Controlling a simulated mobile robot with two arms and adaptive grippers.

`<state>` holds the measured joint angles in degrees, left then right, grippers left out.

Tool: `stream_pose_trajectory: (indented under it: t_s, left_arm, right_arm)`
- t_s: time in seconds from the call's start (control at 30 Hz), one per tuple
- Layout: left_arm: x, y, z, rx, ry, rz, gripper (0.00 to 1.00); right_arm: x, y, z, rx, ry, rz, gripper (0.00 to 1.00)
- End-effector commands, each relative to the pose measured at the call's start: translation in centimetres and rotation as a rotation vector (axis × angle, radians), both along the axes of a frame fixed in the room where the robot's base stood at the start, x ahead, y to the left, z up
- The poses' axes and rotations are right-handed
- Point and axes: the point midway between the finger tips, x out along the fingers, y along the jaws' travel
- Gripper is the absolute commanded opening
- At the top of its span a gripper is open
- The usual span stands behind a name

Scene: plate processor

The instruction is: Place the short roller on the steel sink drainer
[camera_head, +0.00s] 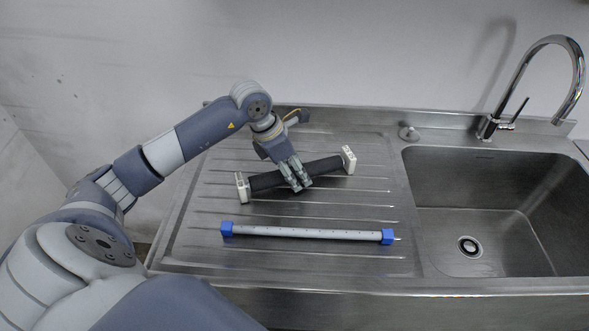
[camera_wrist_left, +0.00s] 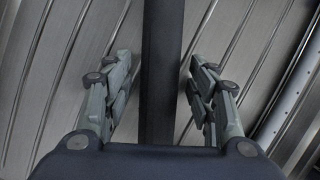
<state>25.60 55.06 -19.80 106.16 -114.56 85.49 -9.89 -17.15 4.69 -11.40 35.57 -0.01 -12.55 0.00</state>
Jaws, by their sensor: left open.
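The short roller (camera_head: 325,166), a dark cylinder with white end blocks, lies at a slant on the ribbed steel sink drainer (camera_head: 210,202). My left gripper (camera_head: 297,182) is over the middle of the roller with its fingers on either side of it. In the left wrist view the dark roller (camera_wrist_left: 163,70) runs between the two open fingers (camera_wrist_left: 160,95), with gaps on both sides. The fingers are open. The part of the roller under the gripper is hidden in the head view. My right gripper is not in view.
A grey bar with blue ends (camera_head: 310,233) lies on the drainer nearer the front edge. The sink basin (camera_head: 500,215) is on the right, with a chrome tap (camera_head: 556,45) behind it. A wall stands behind the drainer. The drainer's left side and front strip are clear.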

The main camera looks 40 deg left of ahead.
Motion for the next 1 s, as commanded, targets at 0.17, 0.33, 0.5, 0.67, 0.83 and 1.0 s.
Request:
stream_pose_trajectory:
  t_s: [0.17, 0.33, 0.5, 0.67, 0.83, 1.0]
  left_arm:
    - [-0.2, 0.3, 0.9, 0.001, -0.003, 0.000, 0.52]
    - [-1.2, 1.1, 4.0, 0.005, -0.006, 0.001, 0.52]
    - [-2.3, 1.9, 7.5, 0.004, -0.005, 0.001, 0.52]
    - [-3.1, 2.3, 10.0, 0.001, -0.003, 0.001, 0.52]
    - [-3.6, 2.6, 11.2, 0.000, 0.000, 0.001, 0.52]
    - [-3.6, 2.6, 11.4, 0.000, 0.000, 0.001, 0.52]
  right_arm:
    - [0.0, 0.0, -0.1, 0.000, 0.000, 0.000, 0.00]
    - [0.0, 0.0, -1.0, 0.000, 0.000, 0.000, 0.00]
    - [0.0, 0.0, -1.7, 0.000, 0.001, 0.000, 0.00]
    - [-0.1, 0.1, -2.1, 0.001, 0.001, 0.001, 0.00]
    - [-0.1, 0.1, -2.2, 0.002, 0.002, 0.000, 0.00]
    - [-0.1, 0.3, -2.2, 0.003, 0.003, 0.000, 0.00]
